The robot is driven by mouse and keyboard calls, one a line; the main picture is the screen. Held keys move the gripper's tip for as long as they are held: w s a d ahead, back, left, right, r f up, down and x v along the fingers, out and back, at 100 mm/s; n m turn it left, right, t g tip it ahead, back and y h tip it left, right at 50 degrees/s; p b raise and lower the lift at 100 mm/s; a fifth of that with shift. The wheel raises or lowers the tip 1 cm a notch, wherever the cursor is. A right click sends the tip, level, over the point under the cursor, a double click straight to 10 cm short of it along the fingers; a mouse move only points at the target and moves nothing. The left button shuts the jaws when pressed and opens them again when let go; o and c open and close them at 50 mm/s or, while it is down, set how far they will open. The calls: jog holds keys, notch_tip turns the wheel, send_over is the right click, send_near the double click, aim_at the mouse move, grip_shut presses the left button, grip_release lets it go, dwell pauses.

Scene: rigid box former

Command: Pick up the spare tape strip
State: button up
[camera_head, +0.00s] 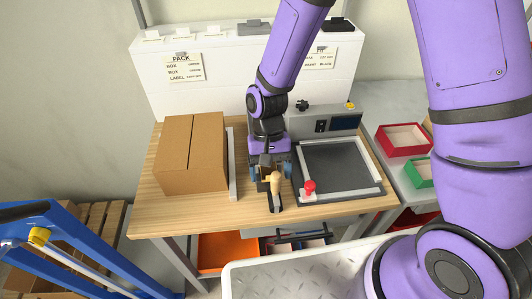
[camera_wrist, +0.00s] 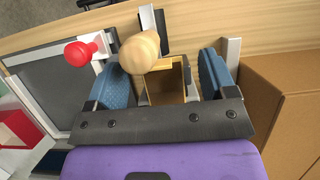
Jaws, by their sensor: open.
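My gripper (camera_head: 270,171) is low over the wooden table, between the cardboard box and the dark-topped device. In the wrist view my gripper (camera_wrist: 165,72) has its two blue fingers wide apart, with nothing clamped. A small tan open-topped, box-like piece (camera_wrist: 181,78) shows between the fingers. A pale wooden knob (camera_wrist: 139,53) stands beside it and hides part of it; the knob also shows in the head view (camera_head: 276,178). A dark and grey narrow base (camera_wrist: 153,30) lies beyond the knob. I cannot make out the spare tape strip for certain in either view.
A large closed cardboard box (camera_head: 191,152) stands left of my gripper. A dark-topped device (camera_head: 340,168) with a red knob (camera_head: 310,187) is close on the right. Red (camera_head: 404,139) and green (camera_head: 418,172) trays lie further right. The table's front left (camera_head: 175,215) is clear.

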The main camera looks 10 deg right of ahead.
jog(key=c, duration=1)
jog(key=shift+r, duration=0.1)
